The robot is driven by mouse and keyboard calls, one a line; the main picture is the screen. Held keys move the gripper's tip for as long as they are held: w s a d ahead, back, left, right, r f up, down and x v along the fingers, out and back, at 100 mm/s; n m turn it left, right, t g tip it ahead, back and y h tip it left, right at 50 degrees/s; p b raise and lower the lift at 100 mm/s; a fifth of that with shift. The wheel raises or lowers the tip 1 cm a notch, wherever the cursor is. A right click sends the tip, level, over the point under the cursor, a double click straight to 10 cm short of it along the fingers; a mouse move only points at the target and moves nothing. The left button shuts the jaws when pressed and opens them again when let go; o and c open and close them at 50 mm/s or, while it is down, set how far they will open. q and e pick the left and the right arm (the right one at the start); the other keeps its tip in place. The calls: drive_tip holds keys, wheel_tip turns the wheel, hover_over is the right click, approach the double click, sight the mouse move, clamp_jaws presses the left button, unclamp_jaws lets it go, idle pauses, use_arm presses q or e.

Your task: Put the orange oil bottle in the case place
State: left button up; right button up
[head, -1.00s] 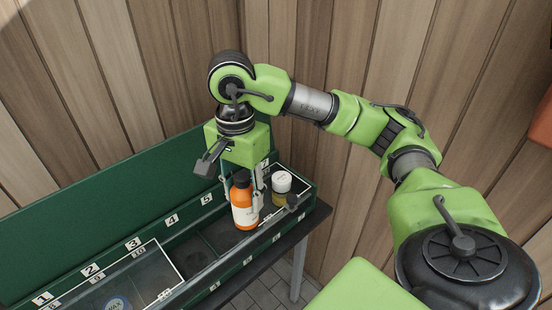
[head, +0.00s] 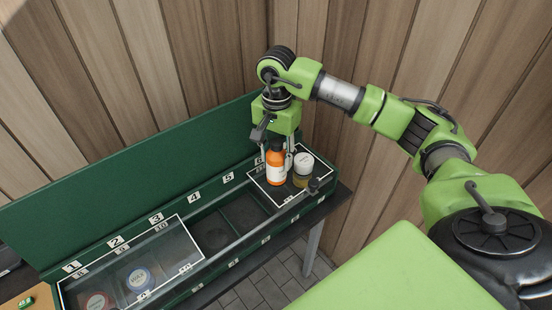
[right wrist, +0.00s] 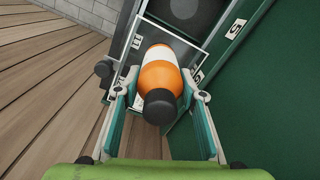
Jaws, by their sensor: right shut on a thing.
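The orange oil bottle (head: 276,169) has a dark cap and a white label. It is upright at the right end of the green case (head: 133,221), inside a white-outlined area beside a white-lidded jar (head: 303,171). My right gripper (head: 277,150) points down and is shut on the bottle. In the right wrist view the bottle (right wrist: 160,76) is between the two fingers, cap toward the camera. I cannot tell whether its base touches the surface below. My left gripper is not in view.
A clear white-framed cover (head: 171,246) lies over the left compartments, with round tins (head: 139,280) under it. Dark compartments (head: 243,212) between cover and bottle look empty. The raised green case back (head: 150,174) stands behind, with wood walls beyond.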

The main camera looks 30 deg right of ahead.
sight(276, 165)
drive_tip(key=shift+w+d+f, duration=0.15)
drive_tip(key=shift+w+f, duration=0.25)
drive_tip(key=shift+f, duration=0.05)
wheel_tip(276, 165, down, 3)
drive_tip(key=p, duration=0.2)
drive_tip(key=shift+w+p, duration=0.1)
drive_tip(key=shift+p, duration=0.2)
drive_tip(key=shift+f, duration=0.2)
drive_tip(key=shift+f, duration=0.1)
drive_tip(key=shift+f+b, duration=0.15)
drive_tip(key=shift+b, duration=0.2)
drive_tip(key=o, duration=1.3)
